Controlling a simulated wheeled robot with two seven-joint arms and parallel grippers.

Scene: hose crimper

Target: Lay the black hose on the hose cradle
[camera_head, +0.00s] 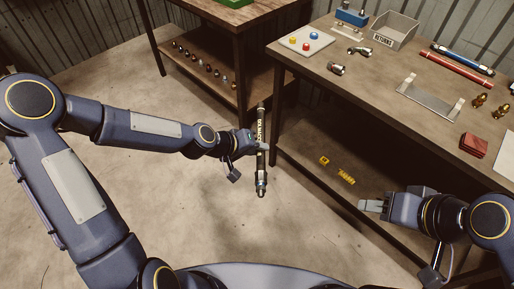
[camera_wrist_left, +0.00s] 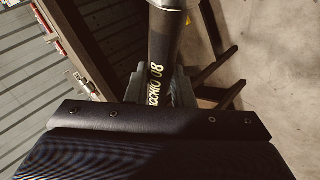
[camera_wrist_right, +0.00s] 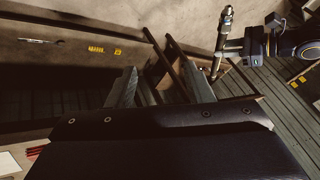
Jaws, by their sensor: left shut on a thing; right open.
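The black hose (camera_head: 261,125) has pale lettering and metal end fittings. My left gripper (camera_head: 260,146) is shut on it and holds it roughly upright in the air, left of the workbench. The hose also fills the upper middle of the left wrist view (camera_wrist_left: 165,45), and it shows at the top of the right wrist view (camera_wrist_right: 224,25). The hose cradle (camera_head: 428,101) appears to be the grey plate with raised ends on the workbench; nothing lies on it. My right gripper (camera_head: 372,206) is open and empty, low in front of the bench; its spread fingers show in the right wrist view (camera_wrist_right: 160,90).
The workbench (camera_head: 365,82) also carries a red hose (camera_head: 455,70), a blue hose (camera_head: 463,59), a returns bin (camera_head: 395,30), a button panel (camera_head: 305,41), brass fittings (camera_head: 480,100) and a red block (camera_head: 473,146). A second table (camera_head: 215,20) stands behind. Open floor surrounds the held hose.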

